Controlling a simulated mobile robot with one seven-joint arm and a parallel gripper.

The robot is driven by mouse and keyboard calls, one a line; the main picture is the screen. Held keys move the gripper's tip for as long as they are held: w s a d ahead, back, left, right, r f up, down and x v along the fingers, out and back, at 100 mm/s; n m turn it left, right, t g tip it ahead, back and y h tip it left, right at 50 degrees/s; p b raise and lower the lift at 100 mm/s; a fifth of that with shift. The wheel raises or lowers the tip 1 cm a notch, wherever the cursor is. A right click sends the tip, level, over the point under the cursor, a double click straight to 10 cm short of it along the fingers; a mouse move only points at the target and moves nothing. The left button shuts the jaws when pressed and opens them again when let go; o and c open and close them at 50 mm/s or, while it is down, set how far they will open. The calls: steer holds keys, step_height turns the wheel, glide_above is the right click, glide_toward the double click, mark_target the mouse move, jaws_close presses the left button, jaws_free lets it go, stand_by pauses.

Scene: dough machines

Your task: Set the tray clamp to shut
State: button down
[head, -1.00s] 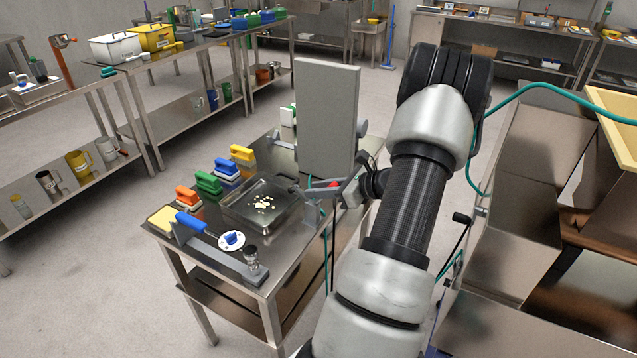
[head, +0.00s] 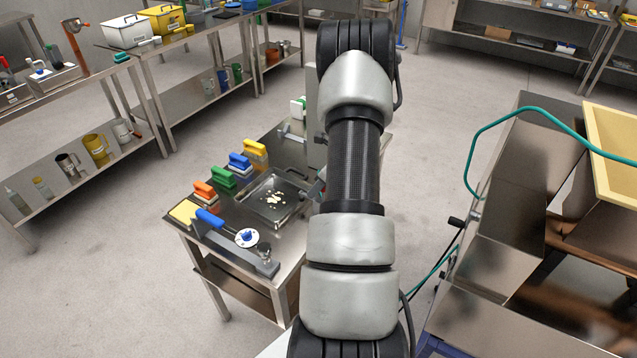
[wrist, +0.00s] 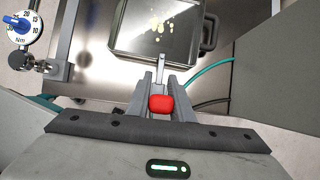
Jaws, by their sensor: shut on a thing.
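The steel tray (head: 252,202) with pale yellow crumbs lies on the bench, left of my arm in the head view. It also shows at the top of the wrist view (wrist: 122,40). The tray clamp shows its red grip (wrist: 160,103) in the wrist view, close to the tray's near side. My gripper (wrist: 161,88) is shut on the red grip, with a grey finger on each side. In the head view my arm hides most of the gripper and the clamp. I cannot tell the clamp's lever angle.
A green hose (wrist: 214,72) runs near my gripper. A steel machine (head: 515,200) stands to the right.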

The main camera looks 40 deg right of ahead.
stand_by(0.4)
steer(key=c, duration=1.6)
jaws_free()
steer(key=shift+o, duration=0.2)
steer(key=v, duration=1.7)
steer(key=shift+r, duration=0.15)
